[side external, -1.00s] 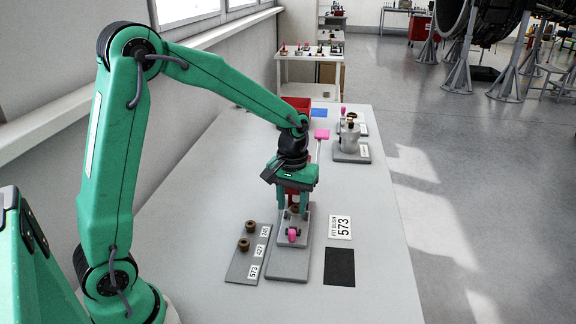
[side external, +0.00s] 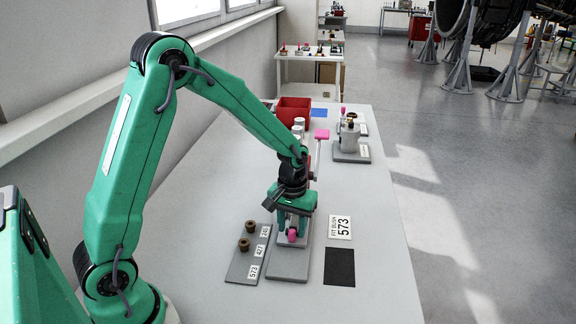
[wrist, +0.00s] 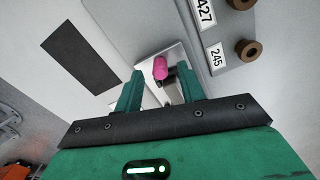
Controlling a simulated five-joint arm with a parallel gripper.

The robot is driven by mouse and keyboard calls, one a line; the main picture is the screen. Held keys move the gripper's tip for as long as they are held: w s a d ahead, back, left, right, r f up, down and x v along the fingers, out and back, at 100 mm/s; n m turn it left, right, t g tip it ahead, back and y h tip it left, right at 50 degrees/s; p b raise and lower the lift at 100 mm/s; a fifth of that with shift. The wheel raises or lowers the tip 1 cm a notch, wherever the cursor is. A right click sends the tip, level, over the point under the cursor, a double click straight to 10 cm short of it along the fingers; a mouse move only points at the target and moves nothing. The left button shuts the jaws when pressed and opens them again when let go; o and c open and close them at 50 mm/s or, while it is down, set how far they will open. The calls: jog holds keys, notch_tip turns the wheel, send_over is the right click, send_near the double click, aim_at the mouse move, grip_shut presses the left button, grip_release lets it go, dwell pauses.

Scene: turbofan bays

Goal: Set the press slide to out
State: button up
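The press (side external: 288,266) is a grey base plate with a low block on it, at the middle of the table in the side external view. The slide's pink knob (side external: 292,236) is at the near end of that block. It also shows in the wrist view (wrist: 160,68). My gripper (side external: 291,226) is right over the near part of the slide. In the wrist view my gripper (wrist: 162,88) is open, with the pink knob between and just beyond its fingertips. Whether a finger touches the knob cannot be told. The gripper hides the rest of the slide.
A pink-ended lever (side external: 321,134) stands behind my gripper. A strip (side external: 243,265) with brown bushings and number labels lies left of the press. A red bin (side external: 293,111) stands behind.

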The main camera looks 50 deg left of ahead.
jog(key=shift+f, duration=0.35)
jog(key=shift+c, duration=0.2)
grip_shut()
jog(key=s+d, duration=0.8)
jog(key=shift+s+d, duration=0.25)
jog(key=shift+d, duration=0.05)
jog(key=shift+o, duration=0.2)
grip_release()
